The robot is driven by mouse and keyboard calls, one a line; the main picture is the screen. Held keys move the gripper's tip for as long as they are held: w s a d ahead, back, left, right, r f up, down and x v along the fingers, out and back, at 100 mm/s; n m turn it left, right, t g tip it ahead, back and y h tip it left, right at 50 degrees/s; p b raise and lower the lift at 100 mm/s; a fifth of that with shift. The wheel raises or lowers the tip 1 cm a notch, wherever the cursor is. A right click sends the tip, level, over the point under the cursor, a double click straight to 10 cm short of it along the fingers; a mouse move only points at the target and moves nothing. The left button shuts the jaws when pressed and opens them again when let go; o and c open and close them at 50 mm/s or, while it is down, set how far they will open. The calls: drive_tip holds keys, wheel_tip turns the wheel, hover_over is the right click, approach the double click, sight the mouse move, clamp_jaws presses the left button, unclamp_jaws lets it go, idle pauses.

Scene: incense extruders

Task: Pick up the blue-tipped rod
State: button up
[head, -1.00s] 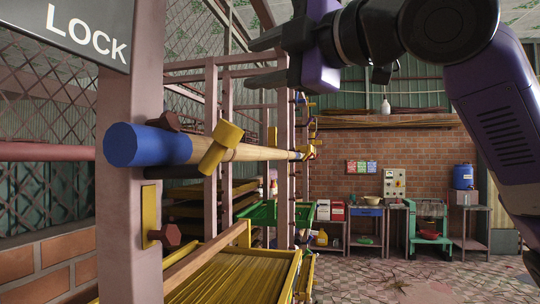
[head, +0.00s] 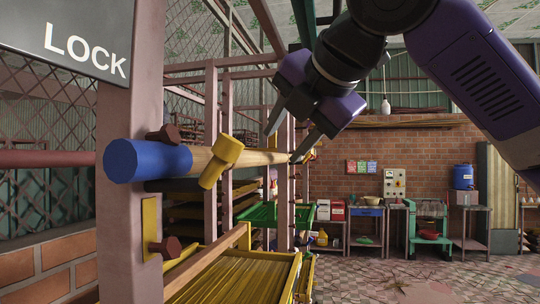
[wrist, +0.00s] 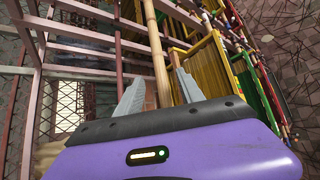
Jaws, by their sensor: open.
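The blue-tipped rod is a pale wooden pole with a thick blue end (head: 148,161). It lies roughly level, running from the post at left away toward the back. A yellow handle-like clamp (head: 222,158) crosses it behind the blue end. My gripper (head: 283,147) is open and points down at the rod's far part. In the wrist view the rod (wrist: 157,50) runs lengthwise between the two open fingers (wrist: 158,90). The jaws are empty. I cannot tell whether the fingertips reach below the rod's top. The blue end is not visible in the wrist view.
A pink post (head: 130,230) with a LOCK sign (head: 75,38) and bolts stands at left. Pink rack uprights (head: 211,120) stand close to the rod. Yellow slatted trays (head: 235,275) lie below. Open tiled floor (head: 400,275) is at right.

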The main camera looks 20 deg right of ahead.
sight(276, 155)
drive_tip(key=p+x, duration=0.1)
drive_tip(key=x, duration=0.3)
drive_tip(key=shift+w+d, duration=0.1)
drive_tip(key=shift+c, duration=0.5)
clamp_jaws()
idle(0.9)
